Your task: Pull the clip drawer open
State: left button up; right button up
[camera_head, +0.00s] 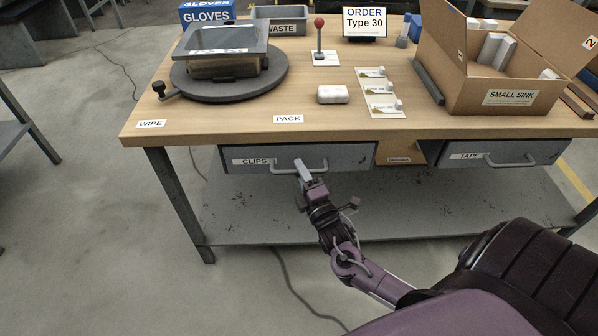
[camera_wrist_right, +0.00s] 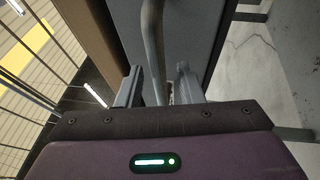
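The clip drawer (camera_head: 345,157) is a grey drawer labelled CLIPS under the left part of the bench. Its front sits close under the tabletop and looks shut. It has a light bar handle (camera_head: 283,168), which also shows in the right wrist view (camera_wrist_right: 152,42). My right gripper (camera_head: 303,171) is at the handle. In the right wrist view its fingers (camera_wrist_right: 158,85) stand apart on either side of the bar, with gaps showing, so it is open around the handle. My left gripper is not in view.
The wooden bench top (camera_head: 240,125) carries a turntable (camera_head: 272,80) with a grey sink, a white block (camera_head: 333,94), cards and a cardboard box (camera_head: 470,95). A TAPE drawer (camera_head: 515,153) is at right. A lower shelf (camera_head: 400,210) lies beneath. Floor at left is clear.

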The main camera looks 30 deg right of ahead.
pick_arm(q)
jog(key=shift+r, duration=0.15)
pick_arm(e)
jog(key=shift+w, duration=0.3)
grip_shut()
jog(key=shift+s, duration=0.1)
